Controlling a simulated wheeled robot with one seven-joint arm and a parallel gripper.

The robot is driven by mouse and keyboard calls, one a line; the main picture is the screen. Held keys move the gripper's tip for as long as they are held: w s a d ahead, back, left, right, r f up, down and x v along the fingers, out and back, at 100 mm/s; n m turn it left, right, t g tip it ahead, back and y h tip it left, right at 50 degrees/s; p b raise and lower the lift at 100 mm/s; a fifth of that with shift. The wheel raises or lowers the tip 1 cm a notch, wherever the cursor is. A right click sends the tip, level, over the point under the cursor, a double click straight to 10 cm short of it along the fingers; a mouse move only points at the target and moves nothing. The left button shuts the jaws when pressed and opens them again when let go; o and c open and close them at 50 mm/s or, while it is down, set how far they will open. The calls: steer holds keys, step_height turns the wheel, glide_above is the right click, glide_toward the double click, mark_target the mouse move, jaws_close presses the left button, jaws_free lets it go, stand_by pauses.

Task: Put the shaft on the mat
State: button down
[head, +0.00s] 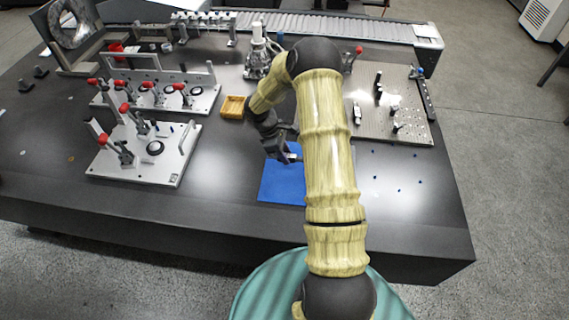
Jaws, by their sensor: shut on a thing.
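The blue mat (281,183) lies flat on the dark table near the front edge, partly covered by my arm. My gripper (286,157) is over the far part of the mat, pointing down and to the right. It is shut on a small light grey piece, which looks like the shaft (293,157). Only a short part of the shaft shows; the rest is hidden by the fingers and my arm. I cannot tell whether the shaft touches the mat.
Two fixture plates with red-handled clamps, a near one (137,167) and a far one (203,98), stand on the left. A small yellow tray (233,107) lies beyond the mat. A perforated plate (375,122) with posts stands at right. The front right tabletop (410,215) is mostly clear.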

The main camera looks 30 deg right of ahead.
mark_target(284, 170)
steer(key=shift+s+d+f, duration=0.1)
steer(key=shift+f, duration=0.4)
steer(key=shift+a+f, duration=0.1)
steer(key=shift+a, duration=0.15)
steer(key=shift+f, duration=1.85)
steer(key=shift+f, duration=0.1)
steer(key=c, duration=1.1)
jaws_free()
steer(key=v, duration=1.2)
steer(key=shift+d+b, duration=0.1)
steer(key=shift+b, duration=0.2)
